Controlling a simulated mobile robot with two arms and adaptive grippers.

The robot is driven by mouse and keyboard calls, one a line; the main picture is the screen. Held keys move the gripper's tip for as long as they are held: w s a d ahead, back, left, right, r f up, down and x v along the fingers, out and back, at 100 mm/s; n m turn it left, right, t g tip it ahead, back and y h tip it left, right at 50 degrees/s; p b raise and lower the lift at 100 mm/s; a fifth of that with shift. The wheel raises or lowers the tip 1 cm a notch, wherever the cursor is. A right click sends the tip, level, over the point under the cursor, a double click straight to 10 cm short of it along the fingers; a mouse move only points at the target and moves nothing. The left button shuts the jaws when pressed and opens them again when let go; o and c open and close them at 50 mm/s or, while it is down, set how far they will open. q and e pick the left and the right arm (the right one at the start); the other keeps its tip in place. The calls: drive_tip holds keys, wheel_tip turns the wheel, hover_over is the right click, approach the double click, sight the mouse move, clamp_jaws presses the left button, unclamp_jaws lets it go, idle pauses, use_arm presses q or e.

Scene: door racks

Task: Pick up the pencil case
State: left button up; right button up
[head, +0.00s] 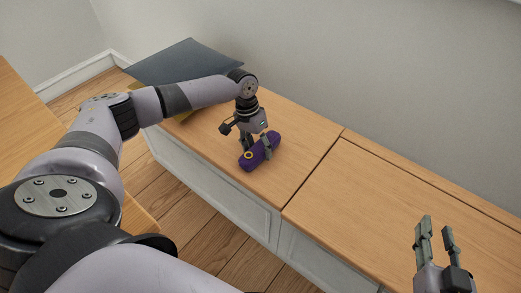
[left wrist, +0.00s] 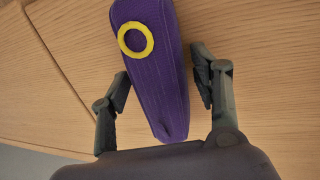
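The purple pencil case (head: 256,156) with a yellow ring lies on the wooden cabinet top. My left gripper (head: 257,145) is directly above it, pointing down, with its fingers on either side of the case. In the left wrist view the pencil case (left wrist: 158,75) lies between the two open fingers of my left gripper (left wrist: 161,86). A gap shows at the right finger; the left finger is close to the case's edge, and I cannot tell whether it touches. My right gripper (head: 437,240) is open and empty over the right part of the cabinet top.
The cabinet top (head: 380,190) is clear to the right of the case, with a seam across it. A dark flat folder-like item (head: 185,62) lies at the back left, with something yellow beneath it. A wall runs behind. Wooden floor (head: 190,220) lies in front.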

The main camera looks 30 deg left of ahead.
use_arm(q)
drive_tip(key=c, duration=1)
